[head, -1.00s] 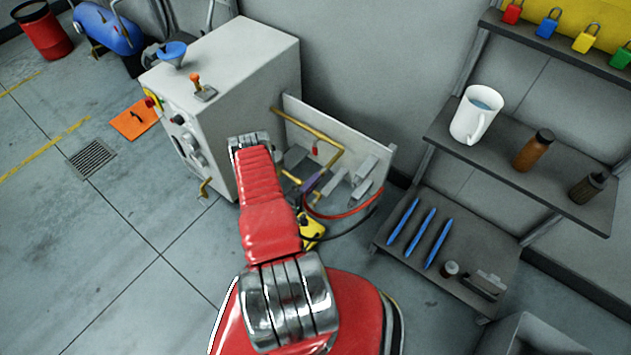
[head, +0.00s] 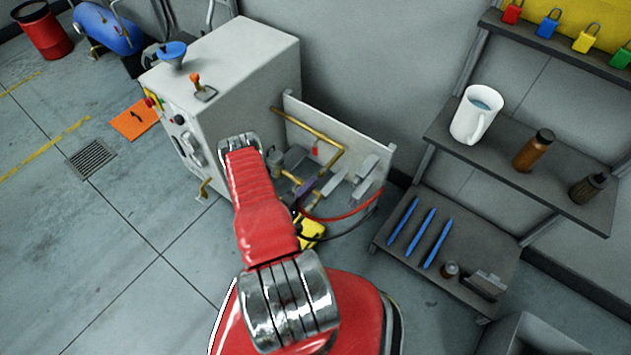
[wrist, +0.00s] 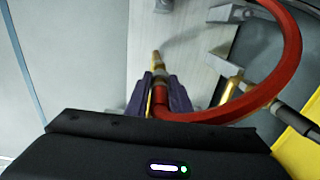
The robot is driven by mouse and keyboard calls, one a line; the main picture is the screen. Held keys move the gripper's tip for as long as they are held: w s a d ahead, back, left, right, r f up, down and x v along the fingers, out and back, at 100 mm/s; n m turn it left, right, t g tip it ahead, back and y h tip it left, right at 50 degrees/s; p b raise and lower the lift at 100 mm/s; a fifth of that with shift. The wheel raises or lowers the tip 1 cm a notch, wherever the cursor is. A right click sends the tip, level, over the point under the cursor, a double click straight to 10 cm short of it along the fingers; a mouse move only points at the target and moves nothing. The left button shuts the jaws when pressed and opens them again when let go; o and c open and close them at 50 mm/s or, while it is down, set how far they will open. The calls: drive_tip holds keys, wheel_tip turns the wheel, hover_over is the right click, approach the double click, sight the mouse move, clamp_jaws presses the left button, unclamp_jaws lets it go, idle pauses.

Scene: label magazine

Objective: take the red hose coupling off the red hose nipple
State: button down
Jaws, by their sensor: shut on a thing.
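My gripper (wrist: 160,84) is shut on the red hose coupling (wrist: 160,96) in the wrist view, one purple finger on each side of it. A brass nipple end (wrist: 157,62) is in line just beyond the fingertips. I see no clear gap between it and the coupling, but cannot tell how far they are joined. The red hose (wrist: 290,60) curves from the coupling to the right and up. In the head view, my gripper (head: 305,187) shows small and purple beside the panel, with the red hose (head: 345,212) to its right; the coupling is too small to make out.
The upright panel (head: 363,150) carries a brass pipe (head: 310,132) and grey brackets. A dark hose with a brass end (wrist: 232,90) lies close right of my gripper. The grey cabinet (head: 245,80) stands left, and a yellow object (head: 311,232) lies below.

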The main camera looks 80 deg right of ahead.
drive_tip(key=shift+w+a+r, duration=0.1)
drive_tip(key=shift+w+a, duration=0.15)
drive_tip(key=shift+a, duration=0.25)
drive_tip(key=shift+w+a, duration=0.1)
drive_tip(key=shift+a, duration=0.25)
drive_tip(key=shift+w+a, duration=0.1)
drive_tip(key=shift+a, duration=0.15)
drive_tip(key=shift+w+r, duration=0.1)
